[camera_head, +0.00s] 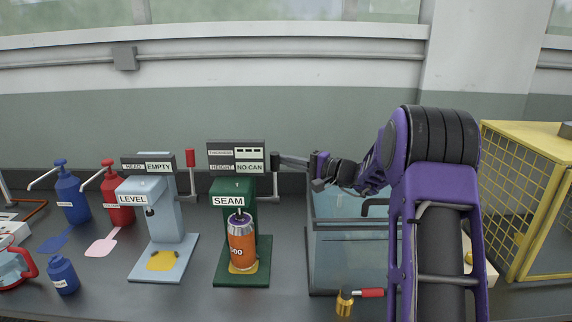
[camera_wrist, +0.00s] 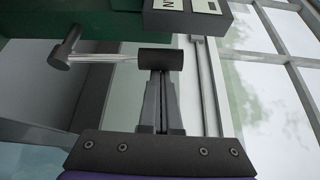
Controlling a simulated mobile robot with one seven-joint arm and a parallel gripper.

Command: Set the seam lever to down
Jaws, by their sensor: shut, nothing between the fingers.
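The green seam machine (camera_head: 233,188) carries a SEAM label and stands in the middle of the bench. Its seam lever (camera_head: 275,163) is on its right side, with the dark handle raised at the top of a thin rod. The wrist view shows the handle (camera_wrist: 160,59), the metal rod and the dark pivot end (camera_wrist: 68,48). My gripper (camera_head: 282,160) is shut and empty, with its fingertips at the handle's right side. In the wrist view the fingertips (camera_wrist: 161,74) appear against or very close to the handle, not around it.
An orange can (camera_head: 242,250) stands in the seam machine under its head. The display above (camera_head: 236,156) reads NO CAN. The pale level machine (camera_head: 147,192) with a red-handled lever (camera_head: 190,158) stands left. A clear tank (camera_head: 335,255) and yellow cage (camera_head: 530,200) stand right.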

